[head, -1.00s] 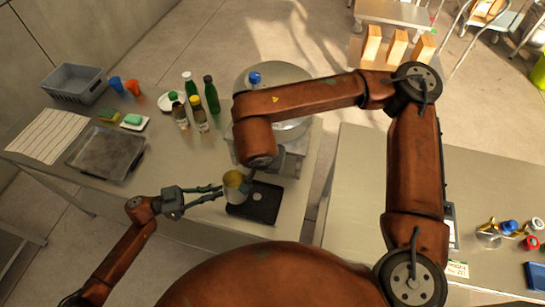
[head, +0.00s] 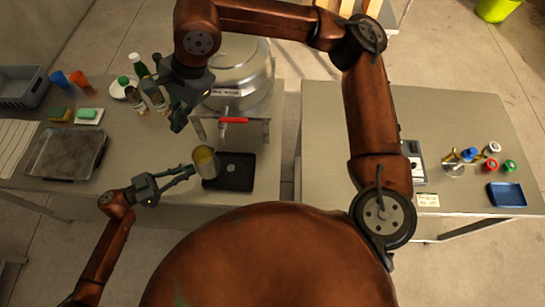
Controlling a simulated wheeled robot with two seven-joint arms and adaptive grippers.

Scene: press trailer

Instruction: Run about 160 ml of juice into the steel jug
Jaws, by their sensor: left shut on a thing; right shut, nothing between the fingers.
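The steel jug (head: 209,167) is held by my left gripper (head: 191,171), which is shut on its left side. The jug is tilted in the picture, and its inside looks yellowish; I cannot tell the juice level. It overlaps the left edge of a black tray (head: 238,184) below the tap. The tap with a red lever (head: 233,120) is on the front of a big steel tank (head: 247,83). My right gripper (head: 178,123) is shut and empty, left of the tap and apart from it.
Bottles (head: 140,69) stand behind my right gripper. On the left are a grey crate (head: 22,88), blue and orange cups (head: 77,77), sponges and a flat tray (head: 68,153). The right table (head: 455,125) holds valve-like parts and a blue tray (head: 506,195); its middle is clear.

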